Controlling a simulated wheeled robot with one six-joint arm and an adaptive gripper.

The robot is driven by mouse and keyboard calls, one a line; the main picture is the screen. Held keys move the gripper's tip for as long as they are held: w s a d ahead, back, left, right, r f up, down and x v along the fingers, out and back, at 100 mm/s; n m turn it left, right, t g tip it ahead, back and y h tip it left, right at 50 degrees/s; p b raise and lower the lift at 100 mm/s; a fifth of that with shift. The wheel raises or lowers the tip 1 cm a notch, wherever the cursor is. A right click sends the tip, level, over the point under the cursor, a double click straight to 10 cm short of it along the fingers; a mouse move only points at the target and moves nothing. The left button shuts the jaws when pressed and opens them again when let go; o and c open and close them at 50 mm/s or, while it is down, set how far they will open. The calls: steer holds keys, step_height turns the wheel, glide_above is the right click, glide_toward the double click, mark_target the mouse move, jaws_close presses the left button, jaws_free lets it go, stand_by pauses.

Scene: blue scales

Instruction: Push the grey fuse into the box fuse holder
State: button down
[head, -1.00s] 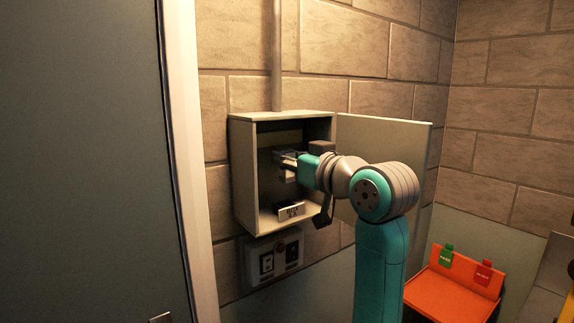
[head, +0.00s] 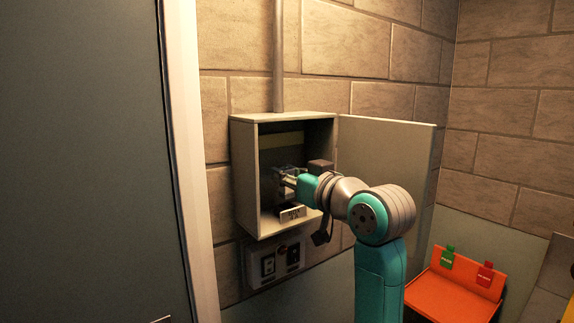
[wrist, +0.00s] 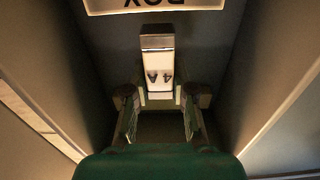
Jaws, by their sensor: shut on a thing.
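My gripper (wrist: 160,98) reaches into the open wall box (head: 244,180); its fingertips are seen in the head view (head: 287,181). In the wrist view the two fingers are shut on either side of the near end of a pale grey block, which I take for the grey fuse (wrist: 159,90). Where one ends and the other begins is unclear, and so is how deep the fuse sits. In the head view the fingers mostly hide it.
A lettered plate (head: 292,214) stands at the box's lower front edge. The box door (head: 385,160) hangs open to the right, behind my arm. A switch panel (head: 277,262) is below. An orange tray (head: 450,297) with green (head: 447,257) and red (head: 486,274) pieces is lower right.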

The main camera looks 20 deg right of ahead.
mark_target(290, 193)
steer(key=shift+f, duration=1.25)
steer(key=shift+s+f, duration=0.1)
steer(key=shift+f, duration=0.45)
stand_by(1.4)
steer(key=c, duration=0.9)
jaws_free()
steer(key=shift+s+d, duration=0.1)
steer(key=v, duration=1.1)
steer(key=shift+s, duration=0.4)
steer(key=shift+d, duration=0.1)
